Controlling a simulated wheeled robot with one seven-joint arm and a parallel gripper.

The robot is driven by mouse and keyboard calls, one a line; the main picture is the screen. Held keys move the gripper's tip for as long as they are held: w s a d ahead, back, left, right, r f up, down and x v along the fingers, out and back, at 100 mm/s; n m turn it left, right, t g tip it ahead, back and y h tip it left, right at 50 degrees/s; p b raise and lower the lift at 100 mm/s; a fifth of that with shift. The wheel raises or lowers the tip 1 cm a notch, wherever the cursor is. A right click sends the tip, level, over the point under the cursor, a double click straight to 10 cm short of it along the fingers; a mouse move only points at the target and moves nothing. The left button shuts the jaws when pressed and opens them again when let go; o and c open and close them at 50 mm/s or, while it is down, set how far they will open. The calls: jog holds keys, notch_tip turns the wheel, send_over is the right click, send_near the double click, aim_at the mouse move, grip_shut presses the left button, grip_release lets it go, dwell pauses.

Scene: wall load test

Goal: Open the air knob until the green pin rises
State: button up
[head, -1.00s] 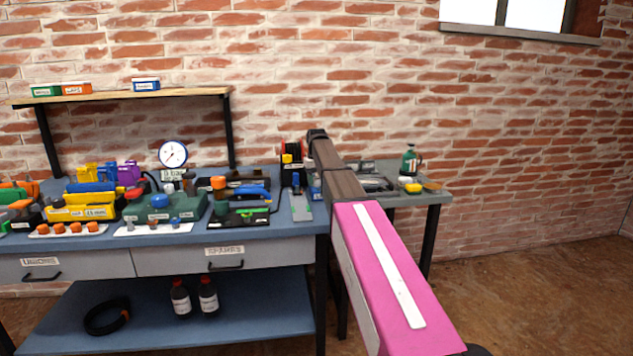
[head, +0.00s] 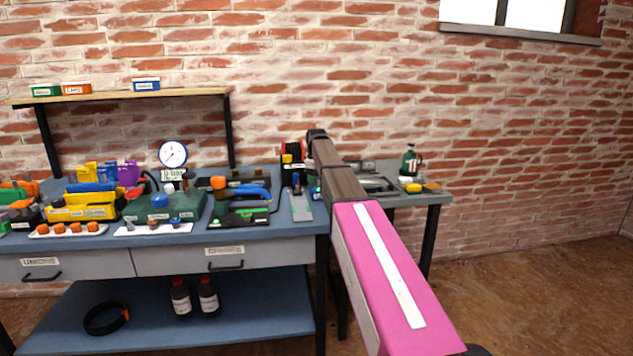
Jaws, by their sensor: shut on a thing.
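A green block with a blue knob (head: 159,201) stands on the bench below a round white gauge (head: 173,153). I cannot tell whether this is the air knob, and I cannot make out a green pin. The gauge needle is too small to read. My arm (head: 345,190) reaches from the lower right over the right end of the bench. Its far end is by the back wall, right of the gauge.
The blue bench (head: 290,233) carries yellow bins (head: 92,212) and several small tools. Two dark bottles (head: 208,298) stand below. Floor at the right is clear.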

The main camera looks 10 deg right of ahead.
dwell(0.3)
jog(key=o, duration=0.9)
jog(key=shift+o, duration=0.2)
notch_tip(320, 180, up, 11)
jog(key=shift+d+f, duration=0.1)
